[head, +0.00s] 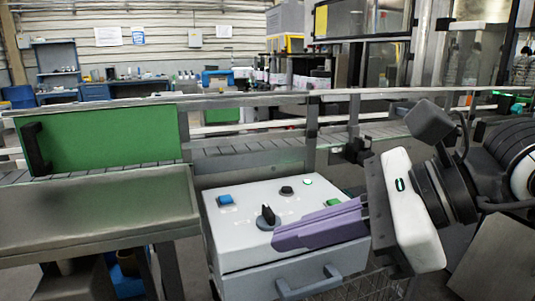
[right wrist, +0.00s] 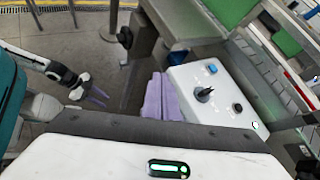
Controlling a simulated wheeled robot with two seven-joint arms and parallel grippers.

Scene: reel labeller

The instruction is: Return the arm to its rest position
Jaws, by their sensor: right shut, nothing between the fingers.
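My right gripper (head: 277,240) reaches in from the right in the head view. Its purple fingers are together with nothing between them. They overlap the right part of a white control box (head: 238,240) in the picture; I cannot tell whether they touch it. The box top carries a black rotary knob (head: 267,217), a blue button (head: 225,200), a black button (head: 287,190) and a green button (head: 334,203). The right wrist view shows my shut fingers (right wrist: 161,76) beside the box. My left gripper (right wrist: 106,99) shows there small at the left, its two fingers apart and empty.
A conveyor (head: 250,146) with metal rails runs behind the box. A green panel (head: 100,138) stands at its left. A bare metal table (head: 95,210) lies left of the box. A drawer-like handle (head: 310,283) sticks out from the box front.

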